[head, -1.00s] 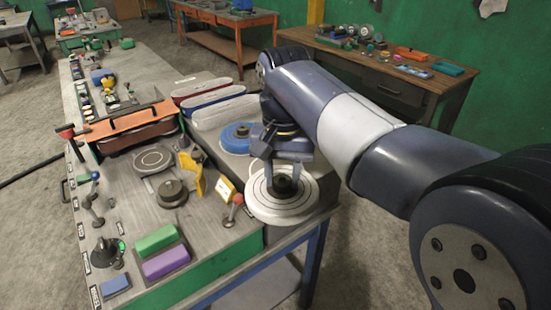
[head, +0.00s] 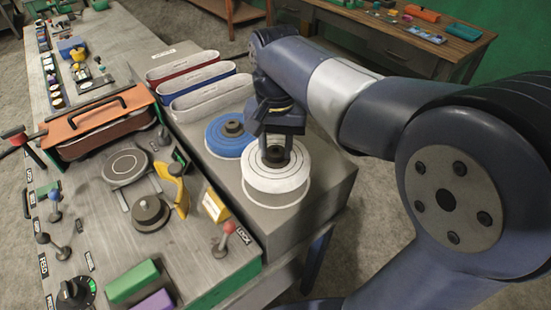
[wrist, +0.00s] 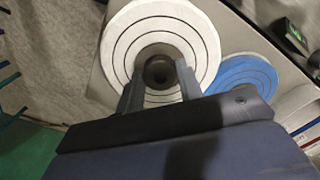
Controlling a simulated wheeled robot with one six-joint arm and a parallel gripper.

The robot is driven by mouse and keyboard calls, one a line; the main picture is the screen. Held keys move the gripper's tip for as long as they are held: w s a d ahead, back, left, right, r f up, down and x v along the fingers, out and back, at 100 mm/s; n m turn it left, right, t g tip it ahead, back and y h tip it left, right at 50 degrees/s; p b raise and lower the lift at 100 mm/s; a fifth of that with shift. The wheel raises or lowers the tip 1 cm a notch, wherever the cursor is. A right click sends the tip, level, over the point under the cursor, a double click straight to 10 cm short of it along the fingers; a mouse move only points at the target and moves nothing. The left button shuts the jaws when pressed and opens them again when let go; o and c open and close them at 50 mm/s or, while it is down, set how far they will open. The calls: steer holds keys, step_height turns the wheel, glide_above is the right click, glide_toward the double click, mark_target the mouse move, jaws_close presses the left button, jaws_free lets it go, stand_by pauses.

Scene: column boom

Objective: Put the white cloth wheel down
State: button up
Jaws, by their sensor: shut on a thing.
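The white cloth wheel (head: 276,177) is a round disc with dark stitched rings and a dark hub at its centre. It is over the right part of the grey bench top, above a thin pale ring outline. A small gap seems to lie between the wheel and the surface. My gripper (head: 274,157) is shut on the wheel's dark hub from above. In the wrist view my two fingers (wrist: 160,92) reach to the hub, and the white wheel (wrist: 203,45) spreads around them.
A blue wheel (head: 222,143) lies just left of the white one. Three oval belts, with a white one (head: 212,97) nearest, stand behind it. A red-knobbed lever (head: 226,238) and yellow block (head: 214,206) are at left. The bench's right edge (head: 330,200) is near.

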mark_target(276, 161)
steer(key=shift+f, duration=2.2)
steer(key=shift+f, duration=0.2)
steer(key=o, duration=1.1)
steer(key=shift+o, duration=0.2)
steer(key=shift+r, duration=0.1)
step_height(276, 161, up, 12)
steer(key=shift+r, duration=0.1)
